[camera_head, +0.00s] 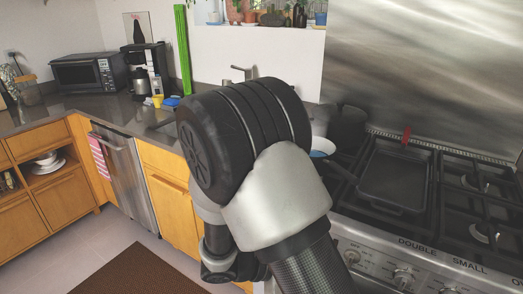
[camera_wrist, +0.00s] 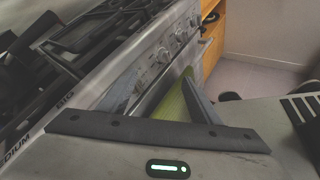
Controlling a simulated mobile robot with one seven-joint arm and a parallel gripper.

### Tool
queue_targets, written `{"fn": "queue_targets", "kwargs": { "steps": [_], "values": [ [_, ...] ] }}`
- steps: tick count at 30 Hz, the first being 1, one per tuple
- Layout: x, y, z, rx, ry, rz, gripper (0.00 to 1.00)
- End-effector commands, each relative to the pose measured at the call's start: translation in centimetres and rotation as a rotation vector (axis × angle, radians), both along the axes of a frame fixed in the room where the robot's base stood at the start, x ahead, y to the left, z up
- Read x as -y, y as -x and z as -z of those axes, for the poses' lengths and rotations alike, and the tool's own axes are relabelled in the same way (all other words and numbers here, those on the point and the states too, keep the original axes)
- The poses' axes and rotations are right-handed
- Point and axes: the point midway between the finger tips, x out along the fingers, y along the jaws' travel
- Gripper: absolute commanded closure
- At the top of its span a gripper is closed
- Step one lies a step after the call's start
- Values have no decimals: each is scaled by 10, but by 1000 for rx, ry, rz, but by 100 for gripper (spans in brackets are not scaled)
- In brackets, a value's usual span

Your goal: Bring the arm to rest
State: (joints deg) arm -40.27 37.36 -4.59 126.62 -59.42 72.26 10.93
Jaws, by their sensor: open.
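My arm (camera_head: 275,195) is raised and folded in the middle of the head view, in front of the counter and the stove. My gripper is not clearly visible there. In the wrist view my gripper (camera_wrist: 160,78) shows two grey fingers set apart, open. A green thing (camera_wrist: 172,106), perhaps a cloth, shows beyond the gap between the fingers. I cannot tell how far it is from them.
The stove (camera_head: 375,250) with a dark pan (camera_head: 395,177) is close on the right; its knobs also show in the wrist view (camera_wrist: 178,40). Maple cabinets (camera_head: 170,205), a dishwasher (camera_head: 128,180) and a toaster oven (camera_head: 90,73) are left. Floor with a brown mat (camera_head: 135,272) is clear.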

Motion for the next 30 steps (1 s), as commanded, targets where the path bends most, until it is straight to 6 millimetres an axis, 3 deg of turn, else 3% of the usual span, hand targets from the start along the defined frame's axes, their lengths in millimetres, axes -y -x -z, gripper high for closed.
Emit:
{"fn": "queue_targets", "kwargs": {
  "steps": [1,6,15,30],
  "values": [
    [9,8,-16,39,-88,90,42],
    [25,42,-53,163,-378,365,42],
    [19,85,-117,478,-906,715,42],
    [-1,104,-196,898,-1405,857,42]
  ]
}}
